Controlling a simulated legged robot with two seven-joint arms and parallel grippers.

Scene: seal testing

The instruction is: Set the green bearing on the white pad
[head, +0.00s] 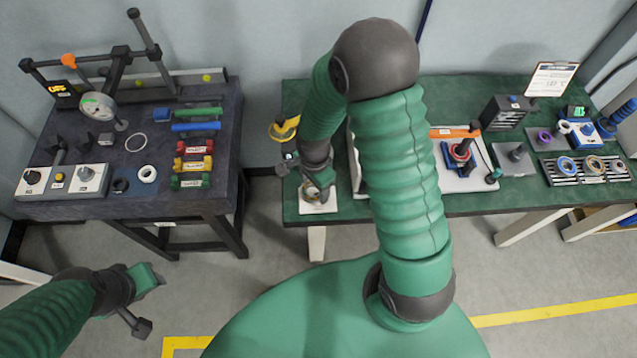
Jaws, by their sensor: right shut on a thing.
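The white pad (330,207) lies at the front left corner of the right-hand green table. My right gripper (315,197) points down over it and is shut on a small ring-shaped part (307,190). The ring looks tan or olive and is mostly hidden by the fingers, so I cannot tell for sure that it is the green bearing. I cannot tell whether it touches the pad. My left gripper (150,302) is open and empty over the floor at lower left.
A yellow part (284,129) lies behind the pad. A white tray (476,180) with a red and black fixture is partly hidden by my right arm. A rack (612,178) of coloured rings stands at right. The dark left table (100,205) holds a dial gauge (98,108) and coloured bars.

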